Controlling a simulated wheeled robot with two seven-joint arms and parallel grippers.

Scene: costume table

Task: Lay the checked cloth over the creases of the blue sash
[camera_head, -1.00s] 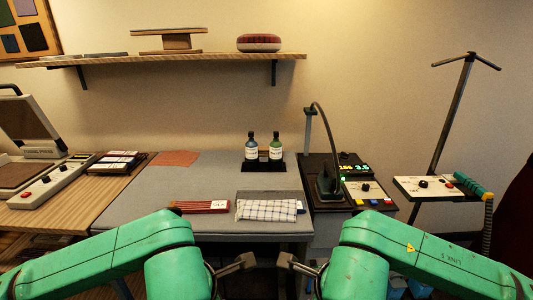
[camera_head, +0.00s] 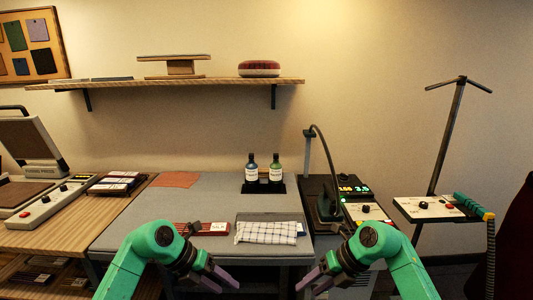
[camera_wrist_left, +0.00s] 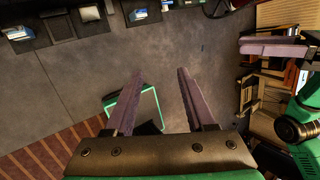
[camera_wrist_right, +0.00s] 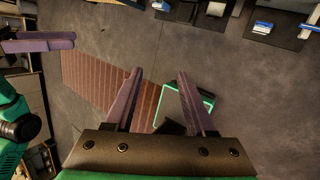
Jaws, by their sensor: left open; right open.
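The white-and-dark checked cloth (camera_head: 266,234) lies at the front edge of the grey-topped table, right of a dark red striped folded piece (camera_head: 190,229) with a white label. A grey-blue strip (camera_head: 270,217) shows behind the cloth, and a small bluish-white tag shows at its right end. I cannot tell whether these belong to the blue sash; no creases are visible. My left gripper (camera_head: 230,287) is open and empty, below and in front of the table edge. My right gripper (camera_head: 305,290) is open and empty, likewise in front. The wrist views show the spread fingers over floor.
Two bottles (camera_head: 264,173) stand on a black base at the table's back. A lamp with a bent neck (camera_head: 328,200) and control boxes stand right. A press (camera_head: 30,150) stands left. A reddish cloth piece (camera_head: 175,180) lies at back left. The table's middle is clear.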

